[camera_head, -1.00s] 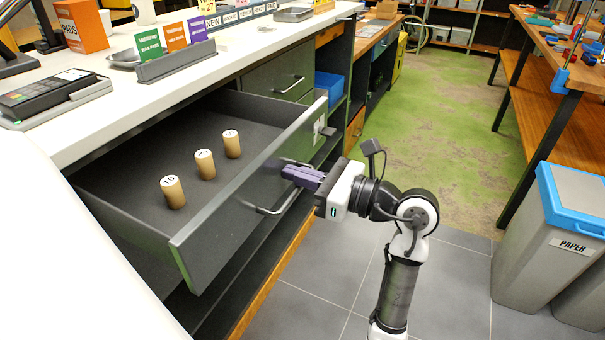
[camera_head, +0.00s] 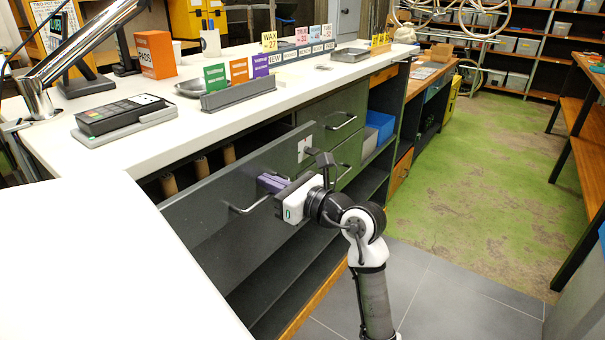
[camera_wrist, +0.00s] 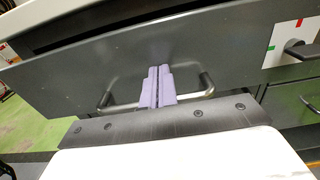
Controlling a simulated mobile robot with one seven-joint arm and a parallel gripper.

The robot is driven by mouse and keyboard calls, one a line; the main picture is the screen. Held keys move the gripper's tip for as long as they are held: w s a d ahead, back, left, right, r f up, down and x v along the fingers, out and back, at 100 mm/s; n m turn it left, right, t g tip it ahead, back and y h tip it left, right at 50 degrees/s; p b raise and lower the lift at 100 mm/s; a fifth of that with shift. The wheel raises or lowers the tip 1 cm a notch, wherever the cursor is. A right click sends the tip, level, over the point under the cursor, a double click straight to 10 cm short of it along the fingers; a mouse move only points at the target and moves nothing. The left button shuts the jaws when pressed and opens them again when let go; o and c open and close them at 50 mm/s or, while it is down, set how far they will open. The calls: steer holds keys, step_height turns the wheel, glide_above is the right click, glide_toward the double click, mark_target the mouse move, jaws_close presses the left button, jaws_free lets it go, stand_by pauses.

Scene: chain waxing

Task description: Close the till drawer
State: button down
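The till drawer (camera_head: 225,205) is the dark grey drawer under the white counter. It stands partly out, with a dark opening behind its front panel. The tops of wooden cylinders (camera_head: 201,165) show inside it; their lower parts are hidden by the front. My gripper (camera_head: 272,183) is at the drawer front, beside the drawer's bar handle (camera_head: 246,208). In the wrist view the purple fingers (camera_wrist: 157,86) are together with only a thin line between them, tips at the panel (camera_wrist: 130,62) and crossing the handle bar. Whether they touch the panel is unclear.
A card terminal (camera_head: 120,113) and a card holder (camera_head: 240,95) stand on the counter (camera_head: 180,132). Closed drawers with handles (camera_head: 341,122) and a blue bin (camera_head: 379,127) are to the right. Open floor (camera_head: 440,280) lies right of my arm.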

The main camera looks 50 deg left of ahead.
steer(key=p+x, duration=0.1)
steer(key=x, duration=0.7)
steer(key=shift+r, duration=0.15)
steer(key=shift+a, duration=0.1)
